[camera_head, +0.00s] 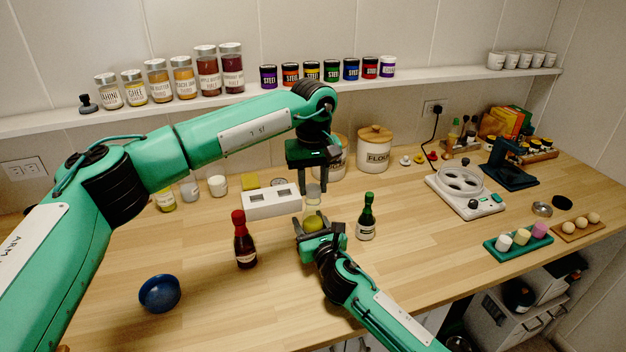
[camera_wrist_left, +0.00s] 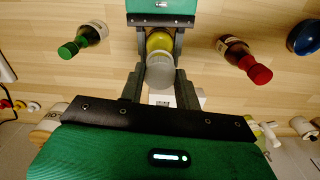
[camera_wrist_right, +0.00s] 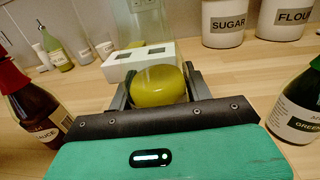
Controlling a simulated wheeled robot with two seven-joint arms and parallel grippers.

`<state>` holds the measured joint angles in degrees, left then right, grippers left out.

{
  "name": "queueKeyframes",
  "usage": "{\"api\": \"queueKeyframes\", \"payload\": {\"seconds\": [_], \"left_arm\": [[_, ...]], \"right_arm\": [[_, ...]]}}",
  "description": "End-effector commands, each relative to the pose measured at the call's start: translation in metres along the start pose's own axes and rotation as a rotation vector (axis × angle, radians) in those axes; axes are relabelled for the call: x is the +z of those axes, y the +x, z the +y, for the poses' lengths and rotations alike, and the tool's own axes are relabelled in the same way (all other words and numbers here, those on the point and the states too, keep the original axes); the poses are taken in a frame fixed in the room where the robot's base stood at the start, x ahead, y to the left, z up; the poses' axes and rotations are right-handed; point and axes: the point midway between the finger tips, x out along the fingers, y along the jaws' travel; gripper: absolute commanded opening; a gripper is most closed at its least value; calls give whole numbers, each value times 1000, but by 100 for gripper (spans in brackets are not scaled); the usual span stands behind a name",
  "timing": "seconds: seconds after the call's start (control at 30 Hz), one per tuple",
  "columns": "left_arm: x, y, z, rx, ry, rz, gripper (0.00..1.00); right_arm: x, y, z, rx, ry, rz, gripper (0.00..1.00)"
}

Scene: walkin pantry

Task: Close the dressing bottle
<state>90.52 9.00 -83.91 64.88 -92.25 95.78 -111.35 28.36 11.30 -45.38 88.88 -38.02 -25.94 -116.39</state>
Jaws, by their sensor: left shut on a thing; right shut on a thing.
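The dressing bottle (camera_head: 313,223) stands out as a yellow-green body with a pale, see-through upper part; its body shows in the right wrist view (camera_wrist_right: 158,88). My right gripper (camera_head: 312,233) is shut around the lower yellow body. My left gripper (camera_head: 312,190) points down from above and is shut on a pale grey, round cap-like piece (camera_wrist_left: 160,72) at the bottle's top. The piece lines up with the yellow body (camera_wrist_left: 158,42) in the left wrist view. The fingers partly hide the joint, so I cannot tell whether the cap is seated.
A red-capped sauce bottle (camera_head: 244,245) stands left of the grippers and a green bottle (camera_head: 366,220) close on the right. A white box with two openings (camera_head: 270,204) is behind. A blue bowl (camera_head: 160,293) sits front left.

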Motion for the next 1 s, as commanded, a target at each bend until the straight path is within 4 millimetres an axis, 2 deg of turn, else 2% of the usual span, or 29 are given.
{"api": "queueKeyframes", "payload": {"seconds": [0.37, 0.97, 1.0], "left_arm": [[0, 0, 0, 0, 0, 0, 12], [0, 12, 0, 0, -1, 0, 12], [0, 12, 0, 0, 0, 0, 12]], "right_arm": [[-1, 0, 0, 0, 0, 1, 9], [-1, 0, 0, 0, 0, 2, 9], [-1, 0, 0, 0, 0, 2, 0]]}}
